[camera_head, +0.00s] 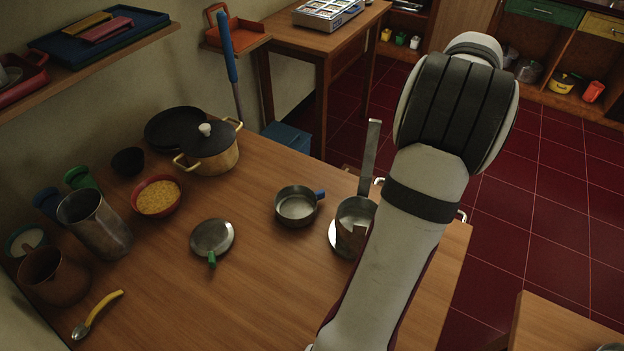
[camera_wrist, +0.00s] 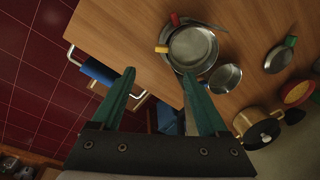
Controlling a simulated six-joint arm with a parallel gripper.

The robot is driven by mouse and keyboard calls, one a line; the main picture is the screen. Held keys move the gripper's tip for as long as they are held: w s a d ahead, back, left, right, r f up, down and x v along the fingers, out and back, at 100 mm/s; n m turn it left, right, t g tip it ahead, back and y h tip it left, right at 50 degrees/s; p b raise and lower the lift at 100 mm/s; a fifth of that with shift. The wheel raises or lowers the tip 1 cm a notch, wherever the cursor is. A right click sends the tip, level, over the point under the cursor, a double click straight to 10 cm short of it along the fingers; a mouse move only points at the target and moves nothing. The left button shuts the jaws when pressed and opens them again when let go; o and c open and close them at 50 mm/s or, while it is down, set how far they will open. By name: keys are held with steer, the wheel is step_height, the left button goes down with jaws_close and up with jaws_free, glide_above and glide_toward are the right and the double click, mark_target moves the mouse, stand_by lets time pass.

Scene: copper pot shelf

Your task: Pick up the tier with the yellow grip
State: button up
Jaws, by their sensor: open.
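The tier with the yellow grip (camera_wrist: 192,48) is a round, shallow metal bowl in the wrist view, its yellow grip pointing left. A red grip (camera_wrist: 174,19) shows beside it; I cannot tell clearly what it belongs to. In the head view, metal tiffin parts (camera_head: 350,221) with an upright strip (camera_head: 370,158) stand at the table's right, partly hidden by my arm, and no yellow grip shows there. My gripper (camera_wrist: 159,73) is open and empty, its green fingers apart. The tier lies beyond the right fingertip. My arm hides the gripper in the head view.
A tier with a blue grip (camera_head: 296,206) stands left of the metal parts. A round metal piece with a green grip (camera_head: 212,236) lies farther left. The table's front middle is clear.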

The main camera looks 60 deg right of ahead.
steer(key=f, duration=0.5)
steer(key=w+a+f, duration=0.1)
steer(key=f, duration=0.4)
steer(key=w+f, duration=0.1)
steer(key=f, duration=0.3)
steer(key=shift+a+f, duration=0.15)
steer(key=shift+f, duration=0.25)
jaws_close()
